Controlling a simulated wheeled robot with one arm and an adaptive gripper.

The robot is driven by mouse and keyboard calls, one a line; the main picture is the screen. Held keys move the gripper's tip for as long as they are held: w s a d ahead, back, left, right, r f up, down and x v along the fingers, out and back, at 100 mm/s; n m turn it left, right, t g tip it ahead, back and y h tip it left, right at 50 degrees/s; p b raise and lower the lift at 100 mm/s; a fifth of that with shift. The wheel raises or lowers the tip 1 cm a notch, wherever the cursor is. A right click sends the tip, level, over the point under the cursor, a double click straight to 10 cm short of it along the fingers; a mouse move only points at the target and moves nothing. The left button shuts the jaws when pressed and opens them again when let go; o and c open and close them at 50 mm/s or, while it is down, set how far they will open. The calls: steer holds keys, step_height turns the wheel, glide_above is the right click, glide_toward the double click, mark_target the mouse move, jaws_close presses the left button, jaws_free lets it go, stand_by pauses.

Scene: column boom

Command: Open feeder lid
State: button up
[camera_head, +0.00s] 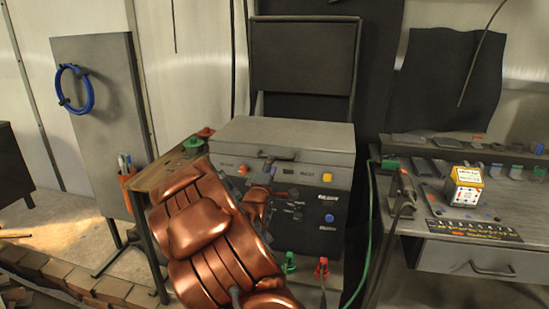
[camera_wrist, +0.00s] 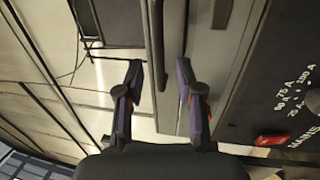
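The feeder is a grey metal box (camera_head: 325,215) with a dark front panel. Its grey lid (camera_head: 290,135) lies closed on top. A dark handle (camera_head: 287,157) is on the lid's front edge. A dark piece (camera_wrist: 222,12), perhaps the handle, lies right of the fingers. I cannot tell whether the fingers touch anything.
A dark upright panel (camera_head: 304,60) stands behind the feeder. A bench (camera_head: 465,258) with a drawer and small parts is on the right. A green cable (camera_head: 369,230) hangs between feeder and bench. A grey board (camera_head: 95,110) with a blue coil stands left.

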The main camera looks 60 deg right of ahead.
steer(key=shift+p+x, duration=0.35)
steer(key=shift+x, duration=2.1)
steer(key=shift+c, duration=0.2)
jaws_close()
